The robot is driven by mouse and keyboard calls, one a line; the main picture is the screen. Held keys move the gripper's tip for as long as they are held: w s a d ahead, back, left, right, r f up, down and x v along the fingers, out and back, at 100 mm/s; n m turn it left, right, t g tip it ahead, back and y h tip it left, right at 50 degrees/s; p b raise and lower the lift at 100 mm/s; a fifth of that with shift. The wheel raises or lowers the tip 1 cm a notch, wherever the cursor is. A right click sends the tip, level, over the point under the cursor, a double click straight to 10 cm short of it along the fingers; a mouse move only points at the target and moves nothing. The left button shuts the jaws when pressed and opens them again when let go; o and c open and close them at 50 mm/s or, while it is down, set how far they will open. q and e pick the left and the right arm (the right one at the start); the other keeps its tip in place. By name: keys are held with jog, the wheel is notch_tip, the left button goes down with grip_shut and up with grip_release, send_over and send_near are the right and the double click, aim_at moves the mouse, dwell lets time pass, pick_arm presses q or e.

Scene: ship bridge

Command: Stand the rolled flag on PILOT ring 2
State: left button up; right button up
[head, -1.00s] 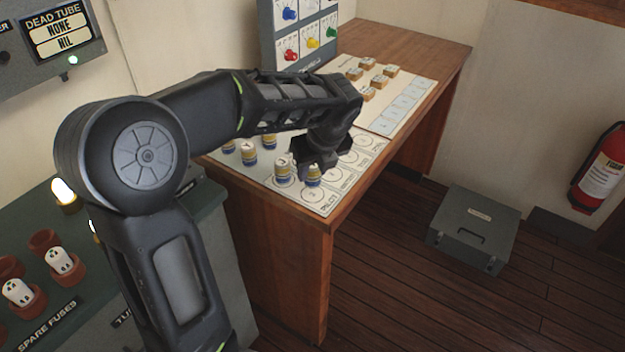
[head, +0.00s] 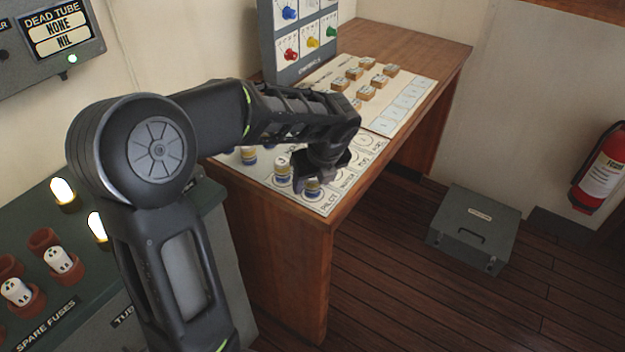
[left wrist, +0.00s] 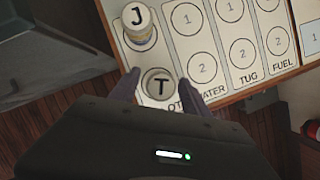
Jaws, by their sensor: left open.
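The rolled flag marked T (left wrist: 157,83) is a short upright cylinder with a white top and a blue-and-yellow body. It stands at the place of ring 2 in the PILOT column, and the ring under it is mostly hidden. In the head view the flag (head: 312,188) is partly covered by my left gripper (head: 325,178). In the left wrist view my left gripper (left wrist: 159,92) is open, with one finger on each side of the T flag and small gaps between. A flag marked J (left wrist: 139,25) stands on PILOT ring 1. My right gripper is not in view.
Rings of the WATER column (left wrist: 202,68) beside PILOT are empty. Another rolled flag (head: 249,155) stands farther left on the board. Small wooden blocks (head: 363,93) lie on a second sheet behind. The desk's front edge (head: 345,213) is close to the PILOT column.

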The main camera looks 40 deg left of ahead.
pick_arm(q)
jog(key=shift+d+r, duration=0.1)
jog(key=shift+r, duration=0.35)
jog(key=v, duration=1.1)
jog(key=shift+s+r+p, duration=0.15)
jog(key=shift+r+p, duration=0.05)
jog(key=shift+p, duration=0.15)
jog(key=shift+d, duration=0.1)
